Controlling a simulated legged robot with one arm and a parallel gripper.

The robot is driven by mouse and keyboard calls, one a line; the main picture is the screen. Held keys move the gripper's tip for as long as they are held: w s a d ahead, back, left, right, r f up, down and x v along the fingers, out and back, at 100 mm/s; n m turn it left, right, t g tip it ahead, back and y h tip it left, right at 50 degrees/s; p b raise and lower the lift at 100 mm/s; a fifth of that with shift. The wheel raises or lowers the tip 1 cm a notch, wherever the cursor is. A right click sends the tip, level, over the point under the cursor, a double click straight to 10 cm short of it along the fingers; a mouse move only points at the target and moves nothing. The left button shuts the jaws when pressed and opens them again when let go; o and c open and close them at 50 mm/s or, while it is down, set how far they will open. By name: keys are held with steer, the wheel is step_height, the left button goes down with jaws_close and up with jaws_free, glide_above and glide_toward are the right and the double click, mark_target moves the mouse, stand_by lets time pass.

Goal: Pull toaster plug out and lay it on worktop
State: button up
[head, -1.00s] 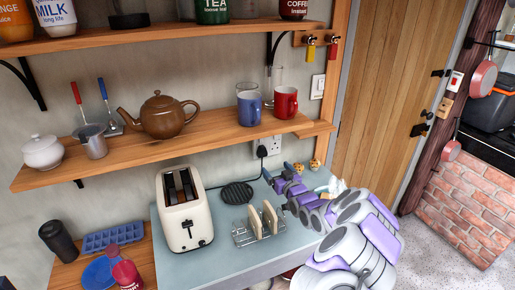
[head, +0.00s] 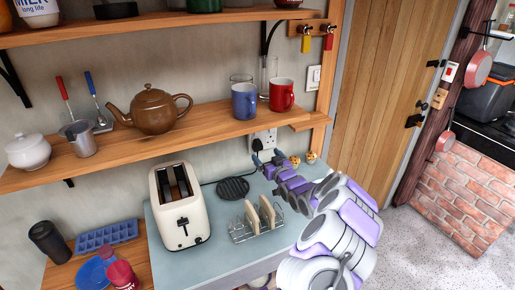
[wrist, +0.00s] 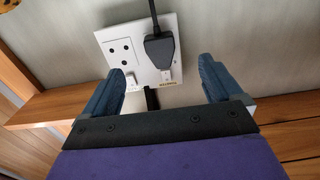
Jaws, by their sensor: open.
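The black toaster plug (wrist: 159,48) sits in the right-hand outlet of the white double wall socket (wrist: 121,54), its cord running upward in the wrist view. In the head view the plug (head: 257,147) is small and dark, just above my gripper (head: 268,158). My gripper (wrist: 160,74) is open, its two blue fingers apart below and to either side of the plug, with nothing between them. I cannot tell the remaining gap. The cream toaster (head: 181,212) stands on the grey-blue worktop (head: 195,262).
A wooden shelf (head: 100,160) with a teapot (head: 150,110) and mugs runs above the socket. Bare worktop shows in front of the toaster and rack.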

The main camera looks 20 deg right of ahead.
mark_target(259, 147)
steer(key=shift+w+a, duration=0.15)
steer(key=shift+w, duration=3.25)
steer(key=shift+p, duration=0.5)
steer(key=shift+c, duration=0.2)
jaws_close()
steer(key=shift+s, duration=0.15)
steer(key=shift+s+p, duration=0.7)
steer(key=shift+s, duration=2.2)
